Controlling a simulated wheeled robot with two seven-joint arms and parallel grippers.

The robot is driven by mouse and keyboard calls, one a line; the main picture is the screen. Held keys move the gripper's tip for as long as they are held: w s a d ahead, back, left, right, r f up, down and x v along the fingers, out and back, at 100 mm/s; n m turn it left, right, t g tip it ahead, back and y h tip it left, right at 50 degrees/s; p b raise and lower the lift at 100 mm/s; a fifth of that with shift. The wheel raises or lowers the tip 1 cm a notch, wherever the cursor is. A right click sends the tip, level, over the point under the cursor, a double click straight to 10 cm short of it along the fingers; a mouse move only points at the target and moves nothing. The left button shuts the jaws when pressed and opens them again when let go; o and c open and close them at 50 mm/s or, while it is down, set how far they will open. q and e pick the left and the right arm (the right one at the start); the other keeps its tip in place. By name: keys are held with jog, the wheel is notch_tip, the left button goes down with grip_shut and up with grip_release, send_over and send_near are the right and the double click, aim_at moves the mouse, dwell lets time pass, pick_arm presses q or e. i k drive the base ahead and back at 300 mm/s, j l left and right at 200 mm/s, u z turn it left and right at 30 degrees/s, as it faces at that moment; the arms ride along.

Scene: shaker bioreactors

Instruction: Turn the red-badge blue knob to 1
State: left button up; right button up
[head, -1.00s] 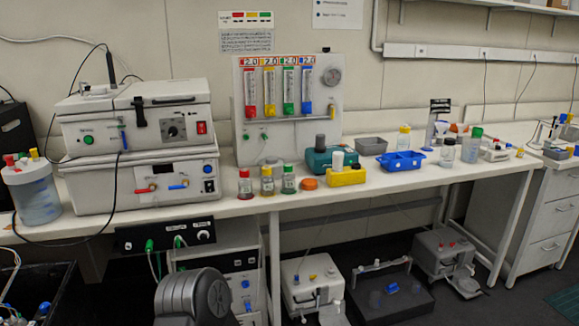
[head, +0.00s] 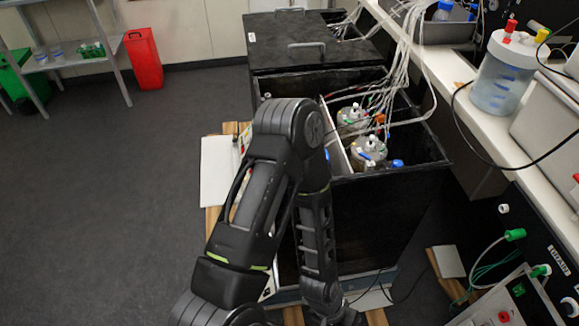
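A black open-topped shaker box (head: 400,215) stands in the middle, holding bioreactor vessels with tubes; one clear vessel (head: 368,150) has blue and red fittings, and another (head: 352,118) is behind it. A small blue part (head: 398,163) shows beside the front vessel. I cannot make out a blue knob with a red badge. A pale panel edge (head: 243,138) with small coloured marks shows at the box's left side, mostly hidden by my black arm. The arm is bent in front of the box; neither gripper shows.
A closed black lidded box (head: 315,45) stands behind the open one. Many clear tubes (head: 405,55) run to the bench at right, where a clear jar (head: 500,75) stands. A red bin (head: 143,58) and a metal shelf (head: 70,62) are at back left. The dark floor at left is clear.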

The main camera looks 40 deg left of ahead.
aim_at(397, 163)
jog(key=i+l+u, duration=0.1)
jog(key=i+u, duration=0.15)
jog(key=u, duration=0.15)
jog(key=i+l+u, duration=0.2)
jog(key=u, duration=0.2)
jog(key=i+l+u, duration=0.25)
jog(key=u, duration=0.15)
jog(key=i+l+u, duration=0.15)
jog(key=l+u, duration=0.15)
jog(key=u, duration=0.15)
